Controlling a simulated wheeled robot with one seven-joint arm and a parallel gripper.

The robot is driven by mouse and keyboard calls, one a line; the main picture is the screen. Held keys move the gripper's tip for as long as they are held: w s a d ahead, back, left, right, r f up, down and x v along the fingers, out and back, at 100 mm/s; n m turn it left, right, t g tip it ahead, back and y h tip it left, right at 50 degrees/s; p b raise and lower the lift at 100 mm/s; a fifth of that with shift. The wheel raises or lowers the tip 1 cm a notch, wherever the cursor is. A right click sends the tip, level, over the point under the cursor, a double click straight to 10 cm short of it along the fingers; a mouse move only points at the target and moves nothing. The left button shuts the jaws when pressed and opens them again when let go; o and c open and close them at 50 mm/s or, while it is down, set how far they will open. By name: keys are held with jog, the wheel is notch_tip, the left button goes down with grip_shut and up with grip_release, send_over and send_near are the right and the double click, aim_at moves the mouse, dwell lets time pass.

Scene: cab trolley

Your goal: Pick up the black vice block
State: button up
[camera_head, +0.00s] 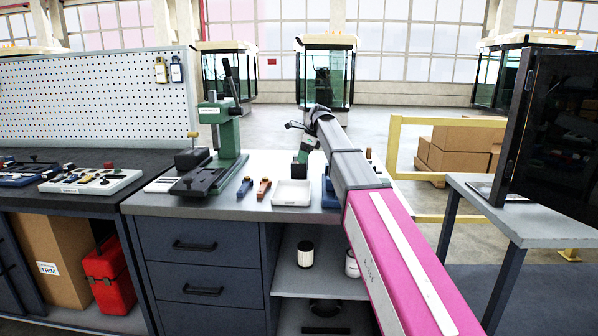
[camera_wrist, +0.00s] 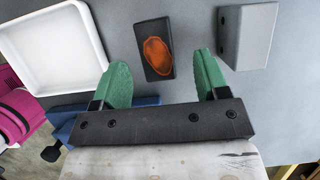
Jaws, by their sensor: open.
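A small black block (camera_wrist: 153,62) with an orange oval patch on its face lies on the grey bench top in the wrist view. My gripper (camera_wrist: 162,66) is open, with its green fingers spread to the left and right of the block's near end. The fingers hold nothing. Whether they are at the block's height or above it, I cannot tell. In the head view my gripper (camera_head: 304,153) is over the bench behind the white tray, and I cannot make out the block there; my arm covers part of that area.
A grey block (camera_wrist: 249,35) with dark holes lies right of the black block. A white tray (camera_wrist: 75,45) is at left, and a blue object (camera_wrist: 140,103) sits below it, partly hidden. A green press (camera_head: 222,135) and two small clamps, blue (camera_head: 245,187) and orange (camera_head: 263,189), stand left on the bench.

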aim_at(292, 163)
jog(key=shift+s+x, duration=0.2)
jog(key=shift+x, duration=2.9)
jog(key=c, duration=1.3)
jog(key=shift+o, duration=0.2)
jog(key=shift+r, duration=0.15)
jog(key=shift+r, duration=0.35)
jog(key=r, duration=0.2)
jog(key=a+r, duration=0.1)
jog(key=r, duration=0.1)
jog(key=shift+s, duration=0.35)
jog(key=s+a+r, duration=0.5)
jog(key=a+r, duration=0.3)
jog(key=a, duration=0.1)
jog(key=shift+r, duration=0.3)
